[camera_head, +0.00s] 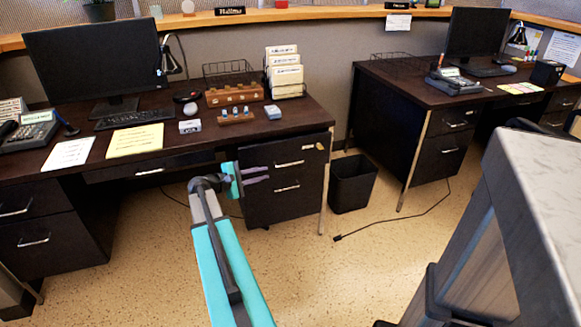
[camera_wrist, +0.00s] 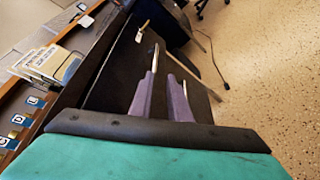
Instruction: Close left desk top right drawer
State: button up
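The left desk (camera_head: 225,138) is dark brown and has a pedestal of drawers under its right end. Its top right drawer (camera_head: 312,160) has a dark front with a silver handle (camera_head: 289,164). I cannot tell clearly how far the drawer stands out. A lower drawer (camera_head: 300,202) with its own handle is beneath. My gripper (camera_head: 268,173) is in front of the left part of this pedestal, fingers apart and empty. In the wrist view, my gripper's two purple fingers (camera_wrist: 166,84) point toward the dark drawer fronts and a silver handle (camera_wrist: 155,57). Contact cannot be told.
A black waste bin (camera_head: 352,184) stands right of the pedestal. A second desk (camera_head: 425,95) is at the right. A pale-topped counter (camera_head: 545,170) fills the right foreground. A cable (camera_head: 400,218) lies on the speckled floor, otherwise mostly clear in the middle.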

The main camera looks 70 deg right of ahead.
aim_at(291, 164)
jog(key=shift+s+d+r, duration=0.25)
jog(key=shift+d+r, duration=0.15)
jog(key=shift+r, duration=0.15)
jog(key=b+x, duration=0.1)
jog(key=x, duration=1.2)
jog(key=shift+s+d, duration=0.25)
jog(key=shift+d, duration=0.1)
grip_shut()
dwell(1.1)
